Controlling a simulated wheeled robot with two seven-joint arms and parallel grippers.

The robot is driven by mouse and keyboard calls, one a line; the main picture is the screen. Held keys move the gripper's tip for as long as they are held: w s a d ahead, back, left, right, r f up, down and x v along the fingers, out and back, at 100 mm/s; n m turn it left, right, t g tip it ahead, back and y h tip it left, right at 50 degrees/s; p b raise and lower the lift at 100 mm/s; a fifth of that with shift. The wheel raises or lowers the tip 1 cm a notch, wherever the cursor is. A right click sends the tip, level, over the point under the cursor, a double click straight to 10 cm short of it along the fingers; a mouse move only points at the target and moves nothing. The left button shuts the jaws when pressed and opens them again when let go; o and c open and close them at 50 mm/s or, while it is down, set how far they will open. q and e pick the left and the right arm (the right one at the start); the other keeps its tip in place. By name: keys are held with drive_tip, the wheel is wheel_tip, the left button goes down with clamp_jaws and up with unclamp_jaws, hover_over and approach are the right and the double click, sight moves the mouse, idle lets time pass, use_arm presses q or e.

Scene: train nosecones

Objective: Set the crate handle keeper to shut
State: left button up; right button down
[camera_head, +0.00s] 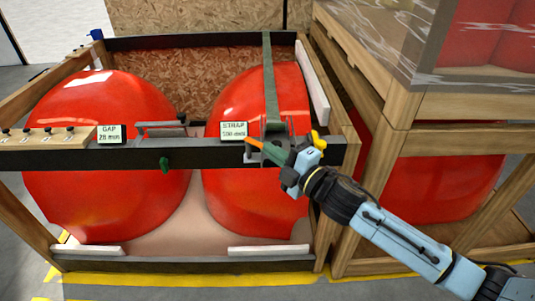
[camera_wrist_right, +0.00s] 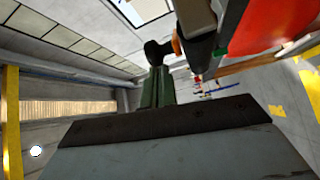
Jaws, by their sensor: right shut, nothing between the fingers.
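The open wooden crate (camera_head: 95,157) has a dark front rail and holds two large red nosecones (camera_head: 100,120). A grey handle bar (camera_head: 160,130) sits on the rail with a dark knob at its right end. A green knob (camera_head: 165,164) hangs on the rail's front below it. I cannot tell which of these parts is the keeper. My right gripper (camera_head: 268,150) is shut and empty at the rail's right part, close to an orange-tipped part (camera_head: 254,143); contact is unclear. Its green fingers also show in the right wrist view (camera_wrist_right: 158,88). My left gripper is out of view.
A green strap (camera_head: 270,80) with a dark ratchet (camera_head: 277,128) runs down to the rail by my right gripper. Labels (camera_head: 234,131) stand along the rail, with a pegged wooden block (camera_head: 45,137) at left. Another crate (camera_head: 425,105) stands close at right.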

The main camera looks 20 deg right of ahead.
drive_tip(key=shift+d, duration=0.1)
idle(0.3)
drive_tip(key=shift+d+g, duration=0.1)
drive_tip(key=shift+g, duration=0.2)
drive_tip(key=shift+w+d+n+y, duration=0.2)
drive_tip(key=shift+n+y, duration=0.4)
drive_tip(key=shift+y, duration=0.2)
